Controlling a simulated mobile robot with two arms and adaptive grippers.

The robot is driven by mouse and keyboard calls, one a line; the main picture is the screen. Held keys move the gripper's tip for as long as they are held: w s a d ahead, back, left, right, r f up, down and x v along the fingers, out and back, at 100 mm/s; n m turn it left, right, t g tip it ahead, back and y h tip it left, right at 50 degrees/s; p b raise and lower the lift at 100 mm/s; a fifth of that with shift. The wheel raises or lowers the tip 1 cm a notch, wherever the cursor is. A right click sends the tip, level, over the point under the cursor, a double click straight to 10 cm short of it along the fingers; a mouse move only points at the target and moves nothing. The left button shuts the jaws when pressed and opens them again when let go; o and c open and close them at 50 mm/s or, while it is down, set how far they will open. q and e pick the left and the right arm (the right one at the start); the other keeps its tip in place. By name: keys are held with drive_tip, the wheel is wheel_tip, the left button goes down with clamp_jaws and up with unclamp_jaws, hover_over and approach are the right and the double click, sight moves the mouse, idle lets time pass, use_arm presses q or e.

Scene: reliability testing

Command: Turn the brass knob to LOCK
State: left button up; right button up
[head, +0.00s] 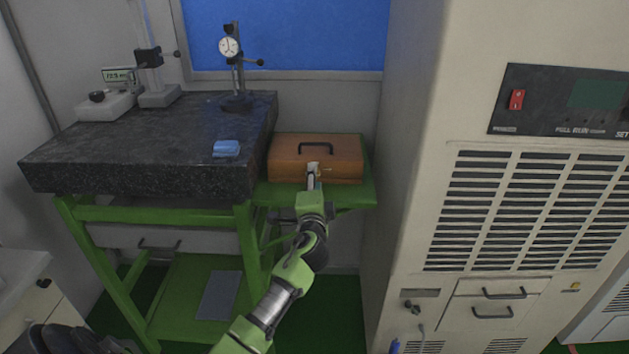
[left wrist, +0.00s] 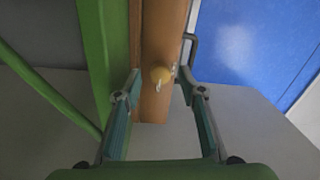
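A brown wooden case (head: 285,163) with a dark handle sits on a green side shelf, and its front face also shows in the left wrist view (left wrist: 163,35). The round brass knob (left wrist: 161,75) is on that face, with small pale marks by it; I cannot read any lettering. In the head view the gripper covers the knob's place. My left gripper (head: 313,175) reaches the front of the case. In the left wrist view its fingers (left wrist: 160,80) are open, one on each side of the knob, with gaps on both sides. My right gripper is not in view.
A dark granite table (head: 150,150) stands left of the case, with a blue block (head: 227,148), a dial gauge stand (head: 235,75) and a digital gauge (head: 118,75). A tall beige cabinet (head: 410,150) closes off the right side.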

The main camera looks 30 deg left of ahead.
use_arm(q)
drive_tip(key=v, duration=1.2)
